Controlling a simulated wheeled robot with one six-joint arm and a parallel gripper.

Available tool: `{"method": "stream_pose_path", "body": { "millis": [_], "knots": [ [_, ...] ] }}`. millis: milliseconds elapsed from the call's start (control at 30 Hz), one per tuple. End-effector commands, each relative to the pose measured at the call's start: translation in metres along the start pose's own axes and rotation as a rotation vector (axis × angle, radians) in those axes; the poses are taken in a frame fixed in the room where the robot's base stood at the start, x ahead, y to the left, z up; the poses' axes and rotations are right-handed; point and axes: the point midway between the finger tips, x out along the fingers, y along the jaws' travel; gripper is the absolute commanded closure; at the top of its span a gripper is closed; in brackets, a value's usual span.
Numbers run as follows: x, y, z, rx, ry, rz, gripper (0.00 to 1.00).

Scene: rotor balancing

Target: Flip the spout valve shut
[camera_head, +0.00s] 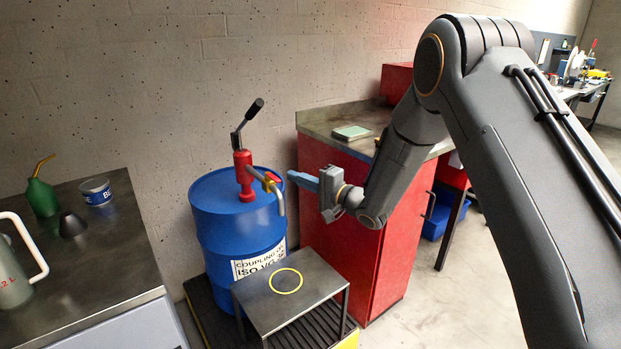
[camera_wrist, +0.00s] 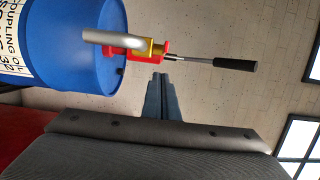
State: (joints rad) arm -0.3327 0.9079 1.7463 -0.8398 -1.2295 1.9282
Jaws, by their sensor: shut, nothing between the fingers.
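The blue drum (camera_head: 235,215) carries a red hand pump (camera_head: 243,168) with a black-handled lever. A bent grey spout (camera_head: 281,205) comes off the pump, with a yellow valve part (camera_head: 271,177) near its top. In the wrist view the grey spout (camera_wrist: 100,36), yellow valve part (camera_wrist: 156,48) and red pump body (camera_wrist: 120,53) show above the fingers. I cannot tell the valve's position. My gripper (camera_head: 290,175) is shut and empty, just right of the spout and valve, with a small apparent gap; its fingertips also show in the wrist view (camera_wrist: 158,76).
A low metal stand (camera_head: 310,283) with a yellow ring stands in front of the drum. A red cabinet (camera_head: 350,215) is close on the right. A bench (camera_head: 120,265) at left holds a green oil can (camera_head: 42,197), a tin (camera_head: 96,191) and a jug (camera_head: 12,270).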

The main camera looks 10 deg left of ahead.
Motion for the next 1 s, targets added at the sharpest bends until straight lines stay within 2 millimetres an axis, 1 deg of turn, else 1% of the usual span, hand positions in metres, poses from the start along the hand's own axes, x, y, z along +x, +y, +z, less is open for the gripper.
{"method": "stream_pose_path", "body": {
  "millis": [33,100,300,733,1000],
  "knots": [
    [0.001,-0.003,0.008,0.001,-0.001,0.000,1.00],
    [0.003,-0.003,0.015,0.000,-0.001,-0.001,1.00],
    [0.005,-0.002,0.025,0.000,0.001,0.000,1.00],
    [0.005,-0.001,0.025,-0.001,0.008,-0.001,1.00],
    [-0.002,-0.002,0.019,-0.001,0.073,-0.001,1.00]
  ]
}}
